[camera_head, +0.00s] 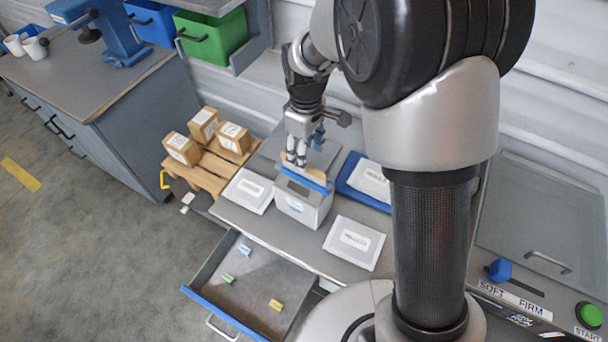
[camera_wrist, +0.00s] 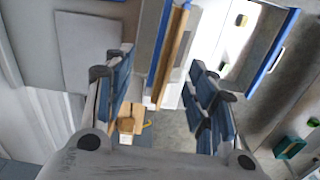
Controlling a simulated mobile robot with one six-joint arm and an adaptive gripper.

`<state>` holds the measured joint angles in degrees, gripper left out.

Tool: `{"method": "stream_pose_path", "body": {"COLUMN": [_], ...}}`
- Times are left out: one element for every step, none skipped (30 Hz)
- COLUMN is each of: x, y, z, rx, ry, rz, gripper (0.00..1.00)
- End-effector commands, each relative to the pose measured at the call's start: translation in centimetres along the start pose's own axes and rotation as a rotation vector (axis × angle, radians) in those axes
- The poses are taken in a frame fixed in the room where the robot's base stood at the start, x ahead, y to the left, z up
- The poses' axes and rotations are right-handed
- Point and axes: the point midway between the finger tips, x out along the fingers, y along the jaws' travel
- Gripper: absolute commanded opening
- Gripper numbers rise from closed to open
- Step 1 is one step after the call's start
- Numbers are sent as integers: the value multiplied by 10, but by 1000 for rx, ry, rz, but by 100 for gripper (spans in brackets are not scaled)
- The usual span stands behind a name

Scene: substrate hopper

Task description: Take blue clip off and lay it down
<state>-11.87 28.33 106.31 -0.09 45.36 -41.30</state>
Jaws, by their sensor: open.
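The blue clip (camera_head: 305,181) is a long thin bar along the upper edge of a pale box-like hopper or bag (camera_head: 301,205) on the bench. A tan strip (camera_head: 290,165) shows beside it. In the wrist view the blue clip (camera_wrist: 159,45) and the tan strip (camera_wrist: 172,55) run lengthwise between my fingers, beyond them. My gripper (camera_head: 296,160) is open and points down just above the clip. In the wrist view its blue-padded fingers (camera_wrist: 160,95) stand wide apart, with nothing held between them. Whether a fingertip touches the clip I cannot tell.
White packets lie on both sides, one (camera_head: 249,190) left and one (camera_head: 354,243) right; another lies on a blue tray (camera_head: 351,186). An open drawer (camera_head: 240,305) in front holds several small coloured pieces. Boxes stand on a pallet (camera_head: 211,172) at left. A control panel (camera_head: 530,310) is at right.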

Motion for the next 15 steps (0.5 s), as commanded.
{"method": "stream_pose_path", "body": {"x": [11,15,20,22,25,27,28,29,32,34,38,44,49,54,61], "y": [0,0,0,0,0,0,0,-1,-1,-2,-3,-4,-6,-7,-8], "z": [0,0,0,0,0,0,0,0,0,0,0,0,1,0,1], "rx": [0,0,0,0,0,1,1,0,0,0,0,0,0,0,0], "ry": [-2,-2,-1,-1,0,-1,-1,-1,-1,-1,-1,-1,-2,-2,-2], "rz": [-1,-1,-1,0,0,0,0,0,-1,-1,-1,-1,-2,-1,-2], "gripper": [51,51,51,51,51,51,51,51,51,51,51,51,51,51,51]}}
